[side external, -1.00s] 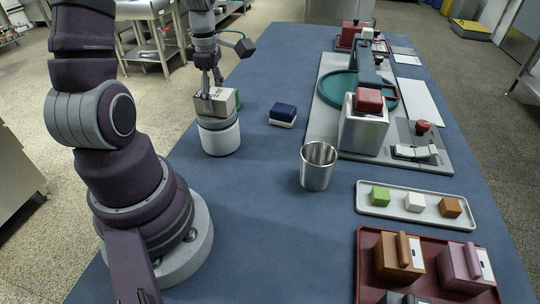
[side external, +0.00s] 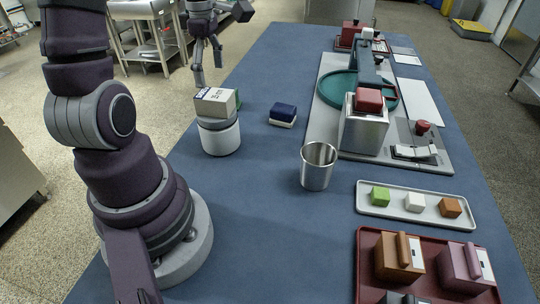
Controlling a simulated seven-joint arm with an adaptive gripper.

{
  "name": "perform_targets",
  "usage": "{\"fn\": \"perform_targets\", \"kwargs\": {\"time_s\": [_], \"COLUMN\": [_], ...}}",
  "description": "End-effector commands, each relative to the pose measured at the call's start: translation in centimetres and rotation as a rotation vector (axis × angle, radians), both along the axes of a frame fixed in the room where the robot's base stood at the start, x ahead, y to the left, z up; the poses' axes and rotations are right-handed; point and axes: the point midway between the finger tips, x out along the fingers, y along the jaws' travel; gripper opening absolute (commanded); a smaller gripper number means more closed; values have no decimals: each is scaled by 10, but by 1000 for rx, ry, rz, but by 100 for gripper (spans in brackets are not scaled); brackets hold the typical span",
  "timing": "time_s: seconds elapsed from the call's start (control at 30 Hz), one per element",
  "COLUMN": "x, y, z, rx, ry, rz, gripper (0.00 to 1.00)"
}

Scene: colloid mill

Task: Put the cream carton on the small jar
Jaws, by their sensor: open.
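The cream carton (side external: 216,102) lies on top of the small jar (side external: 221,138), a white round jar with a grey upper part, on the blue table. The carton looks level and covers the jar's top. My gripper (side external: 208,76) is open and empty above and behind the carton, apart from it. One finger points down just left of the carton's far side. A little green shows behind the carton's right edge; what it belongs to is mostly hidden.
A dark blue and white block (side external: 283,115) and a metal cup (side external: 318,166) stand right of the jar. A grey tray (side external: 384,212) holds small cubes. The mill (side external: 364,125) stands at the right. A dark red tray (side external: 368,262) is at the front. Table between jar and cup is clear.

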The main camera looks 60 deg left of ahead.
Motion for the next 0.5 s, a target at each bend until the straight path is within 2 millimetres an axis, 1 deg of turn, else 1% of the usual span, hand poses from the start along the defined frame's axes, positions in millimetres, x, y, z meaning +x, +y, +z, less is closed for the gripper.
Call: {"fn": "perform_targets", "kwargs": {"time_s": [0.03, 0.1, 0.2, 0.3, 0.37, 0.43, 0.47, 0.5], "x": [1, 1, 1, 1, 1, 4, 6, 7], "y": [1, 1, 0, 0, -5, -21, -32, -49], "z": [14, 31, 50, 61, 65, 70, 73, 74], "rx": [6, 5, 4, 3, 12, 54, 83, 129], "ry": [-6, -4, -3, -1, -5, -21, -33, -49], "rz": [0, 1, 0, -2, -54, -255, -391, -606], "gripper": [80, 80, 80, 80, 80, 80, 80, 80]}}
